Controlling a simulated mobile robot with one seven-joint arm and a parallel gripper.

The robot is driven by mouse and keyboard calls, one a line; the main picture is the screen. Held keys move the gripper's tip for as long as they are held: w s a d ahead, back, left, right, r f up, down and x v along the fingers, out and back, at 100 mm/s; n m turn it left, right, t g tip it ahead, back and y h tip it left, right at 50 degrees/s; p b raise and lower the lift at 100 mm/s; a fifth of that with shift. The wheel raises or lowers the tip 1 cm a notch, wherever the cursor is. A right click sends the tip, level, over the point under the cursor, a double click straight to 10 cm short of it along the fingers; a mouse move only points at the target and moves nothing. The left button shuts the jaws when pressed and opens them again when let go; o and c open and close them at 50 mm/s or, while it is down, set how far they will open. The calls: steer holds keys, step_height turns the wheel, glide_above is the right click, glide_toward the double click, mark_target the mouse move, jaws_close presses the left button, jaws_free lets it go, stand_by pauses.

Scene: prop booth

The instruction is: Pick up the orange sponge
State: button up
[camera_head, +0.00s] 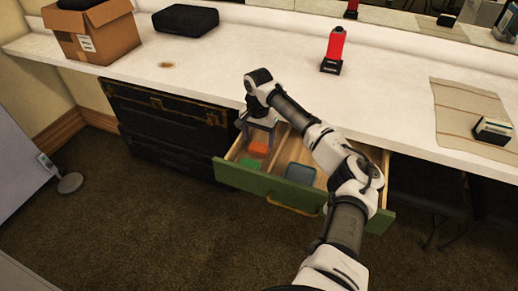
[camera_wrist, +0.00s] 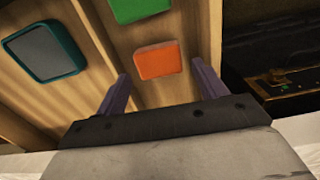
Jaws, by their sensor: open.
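The orange sponge (camera_head: 259,148) lies in the left compartment of an open green-fronted drawer (camera_head: 247,180). In the wrist view the orange sponge (camera_wrist: 158,61) is a rounded block, ahead of and roughly between the fingertips. My gripper (camera_head: 258,127) is over the back of that compartment, just in front of the counter edge. In the wrist view my gripper (camera_wrist: 160,82) shows two purple fingers spread apart with nothing between them. The sponge is apart from the fingers.
A green block (camera_head: 249,163) lies near the sponge, toward the drawer front. A teal-rimmed dark item (camera_head: 300,174) is in the neighbouring compartment, past a wooden divider (camera_wrist: 98,50). The white counter (camera_head: 220,70) overhangs behind. Black cases (camera_head: 165,110) stand left of the drawer.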

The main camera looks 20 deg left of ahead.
mark_target(259, 147)
steer(key=shift+d+f, duration=0.1)
steer(key=shift+f, duration=1.85)
steer(key=c, duration=0.7)
steer(key=shift+c, duration=0.2)
steer(key=shift+r, duration=0.15)
step_height(259, 147, up, 20)
steer(key=shift+b, duration=0.4)
